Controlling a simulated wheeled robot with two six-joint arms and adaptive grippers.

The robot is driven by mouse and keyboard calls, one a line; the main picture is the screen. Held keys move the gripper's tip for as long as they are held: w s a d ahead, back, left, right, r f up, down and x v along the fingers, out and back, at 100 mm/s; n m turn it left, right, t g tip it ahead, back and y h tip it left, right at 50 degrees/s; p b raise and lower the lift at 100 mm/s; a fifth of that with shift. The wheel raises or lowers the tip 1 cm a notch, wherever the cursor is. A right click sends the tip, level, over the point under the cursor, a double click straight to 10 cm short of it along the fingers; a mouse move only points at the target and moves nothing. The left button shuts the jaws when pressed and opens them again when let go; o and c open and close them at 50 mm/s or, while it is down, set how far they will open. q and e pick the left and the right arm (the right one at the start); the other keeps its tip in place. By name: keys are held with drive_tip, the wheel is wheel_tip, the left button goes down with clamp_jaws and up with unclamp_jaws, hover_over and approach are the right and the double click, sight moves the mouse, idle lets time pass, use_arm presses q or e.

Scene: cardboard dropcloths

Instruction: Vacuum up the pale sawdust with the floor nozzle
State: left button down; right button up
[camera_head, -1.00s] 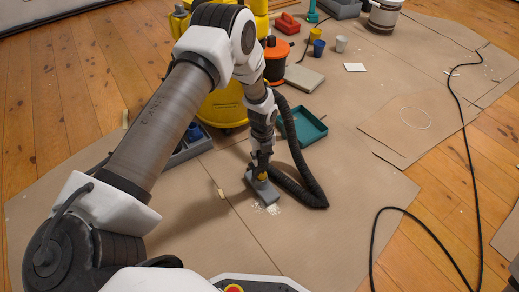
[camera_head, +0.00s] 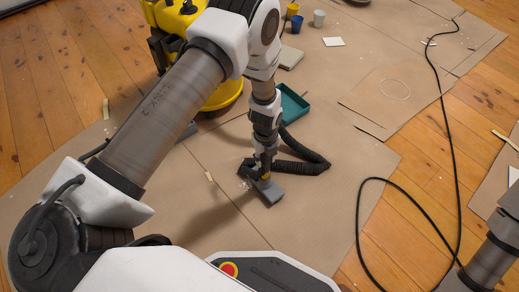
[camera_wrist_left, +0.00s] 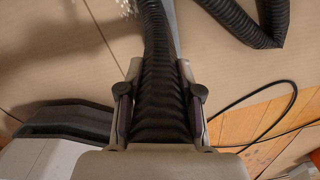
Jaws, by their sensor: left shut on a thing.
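The grey floor nozzle (camera_head: 272,191) rests on or just above the brown cardboard, at the middle of the head view. My left gripper (camera_head: 264,168) is shut at its neck, with the arm reaching down from above. A small patch of pale sawdust (camera_head: 245,184) lies on the cardboard just left of the nozzle; its top-edge specks also show in the left wrist view (camera_wrist_left: 126,8). The black ribbed hose (camera_head: 312,163) loops right behind the nozzle. In the left wrist view the hose (camera_wrist_left: 160,70) runs between my two fingers. The nozzle head is hidden there. My right gripper is out of view.
A yellow vacuum (camera_head: 222,97) stands behind my left arm. A teal tray (camera_head: 293,106) sits behind the hose. A black cable (camera_head: 362,215) snakes over the right side. A small wood scrap (camera_head: 209,177) lies left of the sawdust. Cardboard in front of the nozzle is clear.

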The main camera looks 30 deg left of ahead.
use_arm(q)
drive_tip(key=shift+s+d+r, duration=0.2)
drive_tip(key=shift+s+d, duration=0.05)
drive_tip(key=shift+d, duration=0.1)
drive_tip(key=w+a+b, duration=0.2)
drive_tip(key=a, duration=1.2)
drive_tip(key=shift+w+a+r+p, duration=0.1)
drive_tip(key=shift+r+p, duration=1.15)
drive_tip(key=shift+r, duration=0.25)
drive_tip(key=shift+w+a+r+p, duration=0.1)
drive_tip(key=shift+r+p, duration=1.1)
drive_tip(key=shift+r, duration=0.25)
